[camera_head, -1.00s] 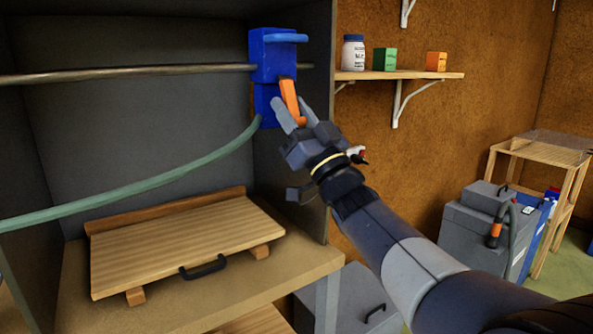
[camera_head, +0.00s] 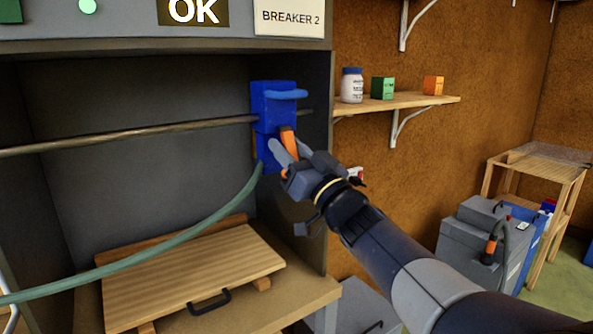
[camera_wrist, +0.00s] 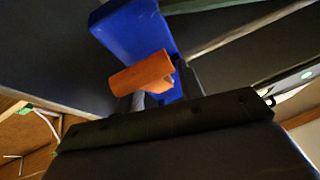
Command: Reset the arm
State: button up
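A blue breaker-like box (camera_head: 273,112) with a light-blue bar on top sits on a horizontal metal rod at the right of the grey cabinet bay. An orange lever (camera_head: 289,142) projects from its front. My gripper (camera_head: 291,150) is at this lever, with grey fingers close beside it. The wrist view shows the orange lever (camera_wrist: 140,73) and the blue box (camera_wrist: 133,38) just beyond my gripper (camera_wrist: 163,92). Parts of the fingers show below and right of the lever. Whether they press on it is hidden.
A green hose (camera_head: 170,243) droops across the bay above a wooden board with a black handle (camera_head: 205,272). Signs reading OK (camera_head: 193,11) and BREAKER 2 (camera_head: 290,17) are above. A shelf (camera_head: 400,104) with a jar and boxes is on the right wall.

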jog(key=shift+s+d+r+m+g+h+p, duration=0.25)
jog(key=shift+g+h+p, duration=0.35)
jog(key=shift+p, duration=1.8)
jog(key=shift+s+r+n+g+h+p, duration=0.1)
jog(key=shift+r+g+h+p, duration=0.4)
jog(key=shift+p, duration=1.9)
jog(key=shift+s+d+r+m+g+h+p, duration=0.15)
jog(key=shift+g+h+p, duration=0.55)
jog(key=shift+p, duration=1.7)
jog(key=v, duration=0.9)
jog(key=shift+s+f, duration=0.15)
